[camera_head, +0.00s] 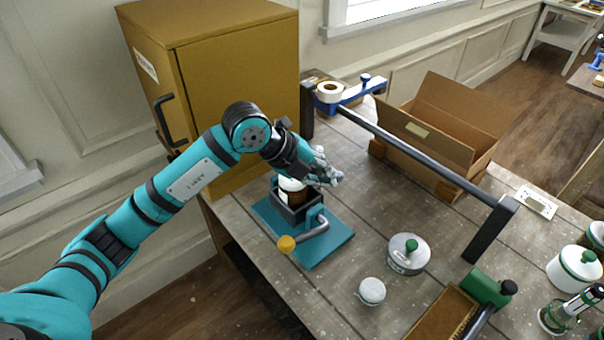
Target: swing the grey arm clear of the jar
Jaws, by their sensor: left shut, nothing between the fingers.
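The jar (291,190), amber with a pale top, sits in a dark square holder on a teal base plate (337,236). The grey arm (312,233) is a bent rod rising from a post at the right of the holder. It ends in a yellow knob (286,244) in front of the holder. My left gripper (333,178) is shut and empty, above and to the right of the jar, and it partly covers the jar's top. I cannot tell if it touches the jar. The knob and the gripper are apart. My right gripper is not in view.
A long dark rail (420,155) crosses the table behind. A tan cabinet (235,80) stands at left, an open cardboard box (440,130) at the back. A lidded tin (407,254) and a small white jar (371,291) stand at the front right, with bare table between.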

